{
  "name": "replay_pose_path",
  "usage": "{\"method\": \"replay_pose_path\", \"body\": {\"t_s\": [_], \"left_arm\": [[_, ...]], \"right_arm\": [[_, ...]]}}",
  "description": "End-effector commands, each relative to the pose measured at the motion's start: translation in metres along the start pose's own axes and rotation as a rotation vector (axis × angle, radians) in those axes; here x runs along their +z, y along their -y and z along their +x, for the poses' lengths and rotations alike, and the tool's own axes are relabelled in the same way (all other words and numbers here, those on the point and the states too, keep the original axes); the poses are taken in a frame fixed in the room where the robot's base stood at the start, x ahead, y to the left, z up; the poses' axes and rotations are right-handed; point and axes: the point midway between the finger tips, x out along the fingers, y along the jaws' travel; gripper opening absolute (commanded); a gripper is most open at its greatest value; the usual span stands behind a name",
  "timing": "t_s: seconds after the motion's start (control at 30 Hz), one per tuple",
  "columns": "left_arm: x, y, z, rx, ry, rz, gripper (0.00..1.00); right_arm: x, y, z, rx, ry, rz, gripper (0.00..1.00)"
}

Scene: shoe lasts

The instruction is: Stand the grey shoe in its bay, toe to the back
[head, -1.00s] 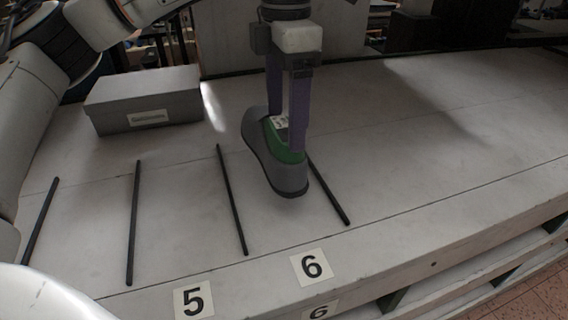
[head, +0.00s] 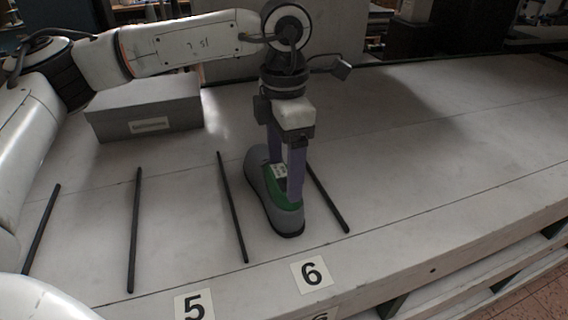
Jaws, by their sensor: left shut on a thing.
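The grey shoe (head: 286,219) has a green lining at its opening and a small white label inside. It is between the two black dividers of the bay marked 6, low at the board or on it; I cannot tell if it touches. One end points to the back left, the other to the front. My left gripper (head: 286,182), with purple fingers, points down and is shut on the shoe at its opening. My right gripper is not in view.
Black dividers (head: 233,208) lie on the pale bench (head: 430,150), with the bay marked 5 to the left. Number card 6 (head: 312,273) is at the front edge. A grey lidded box (head: 150,108) stands behind on the left. The bench at right is clear.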

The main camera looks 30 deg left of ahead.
Motion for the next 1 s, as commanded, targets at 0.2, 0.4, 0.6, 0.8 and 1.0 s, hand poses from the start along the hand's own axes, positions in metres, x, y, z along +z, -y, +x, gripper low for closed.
{"method": "replay_pose_path", "body": {"t_s": [0.2, 0.4, 0.6, 0.8, 1.0], "left_arm": [[0.0, 0.0, 0.001, 0.0, 0.0, 0.0, 0.93], [0.0, 0.0, 0.001, 0.0, 0.0, 0.0, 0.93], [0.001, 0.0, -0.005, 0.001, 0.002, 0.0, 0.93], [0.001, 0.0, -0.041, 0.002, 0.004, -0.001, 0.93], [0.001, 0.0, -0.084, 0.002, 0.003, 0.0, 0.93]], "right_arm": [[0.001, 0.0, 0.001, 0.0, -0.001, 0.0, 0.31], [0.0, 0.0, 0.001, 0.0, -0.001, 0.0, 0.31], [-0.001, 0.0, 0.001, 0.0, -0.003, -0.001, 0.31], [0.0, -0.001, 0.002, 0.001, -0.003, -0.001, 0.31], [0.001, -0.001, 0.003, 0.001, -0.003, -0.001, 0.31]]}}
